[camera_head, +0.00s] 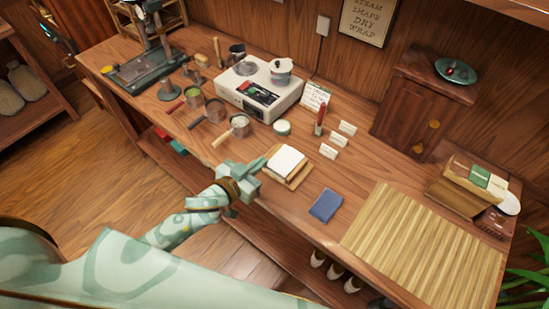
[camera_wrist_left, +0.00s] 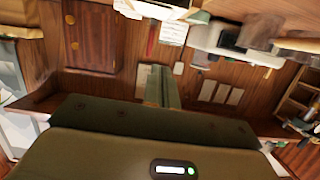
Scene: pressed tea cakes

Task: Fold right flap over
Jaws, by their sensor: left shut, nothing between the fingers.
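My left gripper (camera_head: 262,163) reaches in over the front edge of the bench, shut with nothing between its fingers. Its shut fingers (camera_wrist_left: 160,86) also show in the left wrist view. Just right of the fingertips, white square paper (camera_head: 286,159) lies on a tan wooden board or stack (camera_head: 300,177). I cannot tell whether the fingers touch the paper. No separate flap can be made out on it. A slatted bamboo mat (camera_head: 420,245) lies bare at the right of the bench. My right gripper is not in view.
A folded blue cloth (camera_head: 325,205) lies between the paper and the mat. A box (camera_head: 467,190) stands beyond the mat.

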